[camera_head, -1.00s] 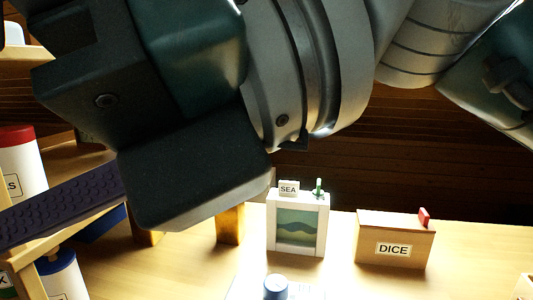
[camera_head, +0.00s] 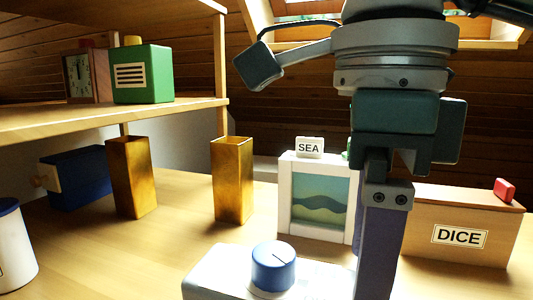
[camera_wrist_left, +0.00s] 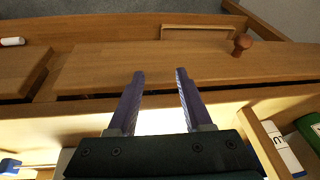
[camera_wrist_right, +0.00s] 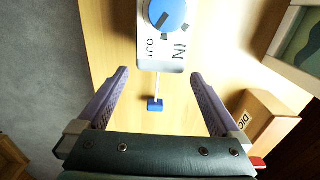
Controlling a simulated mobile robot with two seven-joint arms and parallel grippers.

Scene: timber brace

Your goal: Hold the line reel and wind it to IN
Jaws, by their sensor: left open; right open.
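The line reel is a white box (camera_head: 215,272) with a blue knob (camera_head: 273,265) on top, at the bottom middle of the head view. In the right wrist view its knob (camera_wrist_right: 167,15) has a dark pointer mark, and the face (camera_wrist_right: 160,60) reads IN and OUT. A line runs from it to a small blue tab (camera_wrist_right: 155,104). My right gripper (camera_wrist_right: 158,74) is open and empty, with the tab between its fingers and the reel beyond. In the head view its fingers (camera_head: 377,250) point down, right of the knob. My left gripper (camera_wrist_left: 160,72) is open and empty over wooden furniture.
A SEA picture box (camera_head: 319,200) and a DICE box (camera_head: 460,235) stand behind and right of the reel. Two brass-coloured posts (camera_head: 233,180) (camera_head: 131,178) stand to the left. A shelf (camera_head: 110,118) holds a green box (camera_head: 141,75).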

